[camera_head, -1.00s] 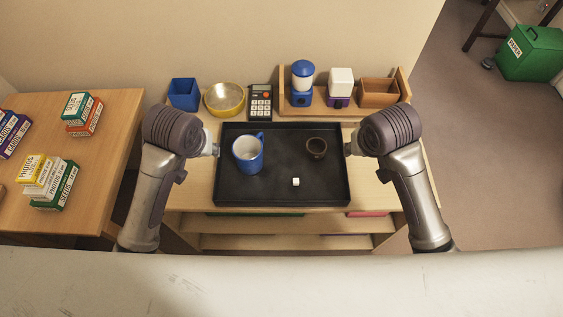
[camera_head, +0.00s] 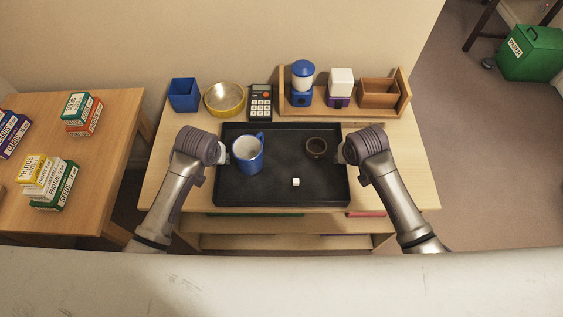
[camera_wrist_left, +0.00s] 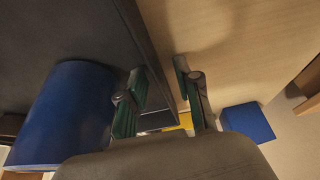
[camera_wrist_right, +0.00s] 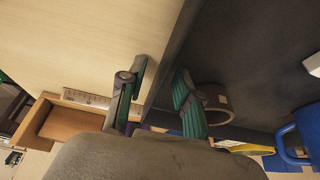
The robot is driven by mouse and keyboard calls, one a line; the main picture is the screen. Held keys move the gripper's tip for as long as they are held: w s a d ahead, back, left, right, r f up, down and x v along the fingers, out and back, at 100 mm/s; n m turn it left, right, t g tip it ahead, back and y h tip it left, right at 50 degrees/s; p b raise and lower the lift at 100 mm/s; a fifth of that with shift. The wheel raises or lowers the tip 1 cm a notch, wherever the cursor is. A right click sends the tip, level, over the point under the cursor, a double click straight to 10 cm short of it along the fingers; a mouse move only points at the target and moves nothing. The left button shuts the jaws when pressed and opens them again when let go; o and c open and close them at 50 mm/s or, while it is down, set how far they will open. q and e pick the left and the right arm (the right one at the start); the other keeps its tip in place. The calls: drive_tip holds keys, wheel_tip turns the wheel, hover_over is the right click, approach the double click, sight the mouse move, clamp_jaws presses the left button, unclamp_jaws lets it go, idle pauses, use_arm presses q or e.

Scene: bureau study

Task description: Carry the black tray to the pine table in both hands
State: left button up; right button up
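The black tray (camera_head: 270,195) lies flat on a pale wooden desk (camera_head: 400,185). It holds a blue mug (camera_head: 248,155), a small dark brown cup (camera_head: 316,148) and a small white cube (camera_head: 296,182). My left gripper (camera_wrist_left: 160,88) is open, its fingers either side of the tray's left wall, with gaps showing. My right gripper (camera_wrist_right: 161,82) is open, its fingers either side of the right wall. In the head view my wrists mostly hide both grippers. Another wooden table (camera_head: 105,160) stands to the left; I cannot tell whether it is pine.
Behind the tray stand a blue box (camera_head: 184,95), a yellow bowl (camera_head: 225,98), a calculator-like device (camera_head: 261,101) and a wooden rack (camera_head: 385,107) with containers. Stacked small boxes (camera_head: 50,185) occupy the left table.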

use_arm(q)
clamp_jaws()
use_arm(e)
clamp_jaws()
drive_tip(key=shift+r, duration=0.1)
